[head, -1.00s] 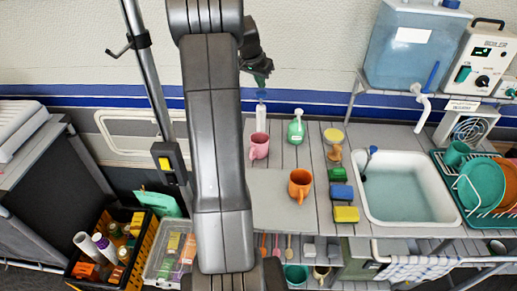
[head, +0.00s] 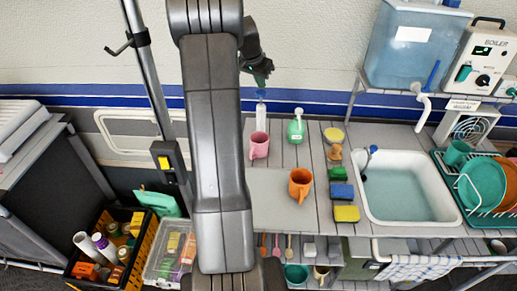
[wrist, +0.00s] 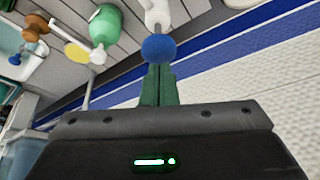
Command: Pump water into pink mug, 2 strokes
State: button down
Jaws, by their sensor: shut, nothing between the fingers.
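The pink mug (head: 259,146) stands upright on the counter in the head view, just right of my arm. Behind it stands a white pump (head: 261,112) with a blue top; in the wrist view its round blue knob (wrist: 158,47) is close in front of my fingertips. My gripper (head: 262,80) is above the pump's top in the head view. Its green fingers, also in the wrist view (wrist: 159,72), are together and empty. I cannot tell whether they touch the knob. The inside of the mug does not show clearly.
A green soap bottle (head: 297,127) stands right of the pump. An orange mug (head: 300,184) stands nearer the front. Several sponges (head: 342,192) lie left of the sink (head: 410,215). A blue-tinted tank (head: 410,50) stands at the back right. My arm hides part of the counter.

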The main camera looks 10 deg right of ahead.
aim_at(260, 92)
jog(key=shift+f+b, duration=1.5)
jog(key=shift+f, duration=0.6)
jog(key=shift+r, duration=0.15)
jog(key=shift+r+p, duration=1.45)
jog(key=shift+r, duration=0.75)
jog(key=shift+f, duration=0.15)
jog(key=shift+f+b, duration=1.8)
jog(key=shift+f, duration=0.45)
jog(key=shift+r, duration=0.1)
